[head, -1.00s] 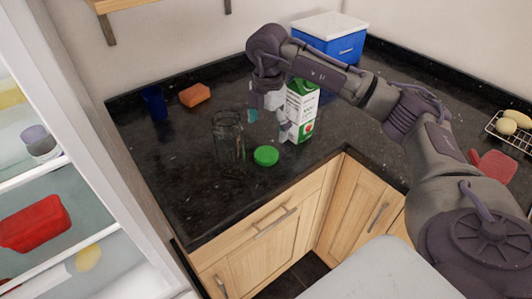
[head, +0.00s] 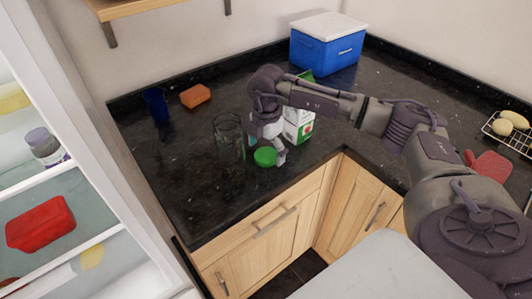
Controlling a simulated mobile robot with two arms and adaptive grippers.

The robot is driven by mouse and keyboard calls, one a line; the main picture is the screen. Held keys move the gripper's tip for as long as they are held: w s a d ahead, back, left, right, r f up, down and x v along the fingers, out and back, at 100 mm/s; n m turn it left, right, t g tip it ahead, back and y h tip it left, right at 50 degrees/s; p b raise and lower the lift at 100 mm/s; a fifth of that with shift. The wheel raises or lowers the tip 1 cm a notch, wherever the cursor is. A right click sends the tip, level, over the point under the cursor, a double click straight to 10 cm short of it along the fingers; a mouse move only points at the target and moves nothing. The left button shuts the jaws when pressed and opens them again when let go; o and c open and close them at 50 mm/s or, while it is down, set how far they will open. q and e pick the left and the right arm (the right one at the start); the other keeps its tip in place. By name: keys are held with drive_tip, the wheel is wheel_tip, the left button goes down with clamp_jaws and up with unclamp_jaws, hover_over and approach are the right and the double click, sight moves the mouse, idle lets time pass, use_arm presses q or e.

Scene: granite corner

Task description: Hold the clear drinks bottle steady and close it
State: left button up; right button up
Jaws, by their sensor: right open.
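The clear drinks bottle (head: 229,143) stands upright on the dark granite counter, with no lid on its top. A green lid (head: 264,157) lies on the counter just right of the bottle's base. My right gripper (head: 268,150) is open and low over the counter at the lid, one finger on its right side. I cannot tell whether the fingers touch the lid. The arm partly hides the far side of the lid and a white and green carton. My left gripper is not in view.
The carton (head: 299,125) stands close behind my right gripper. A blue cup (head: 156,104) and an orange sponge (head: 195,96) are at the back left. A blue cool box (head: 327,48) stands in the corner. The counter left of the bottle is clear.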

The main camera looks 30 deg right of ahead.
sight(266, 155)
drive_tip(key=shift+f, duration=0.1)
drive_tip(key=c, duration=0.9)
drive_tip(key=shift+o, duration=0.2)
wheel_tip(266, 155, up, 10)
drive_tip(key=b, duration=0.2)
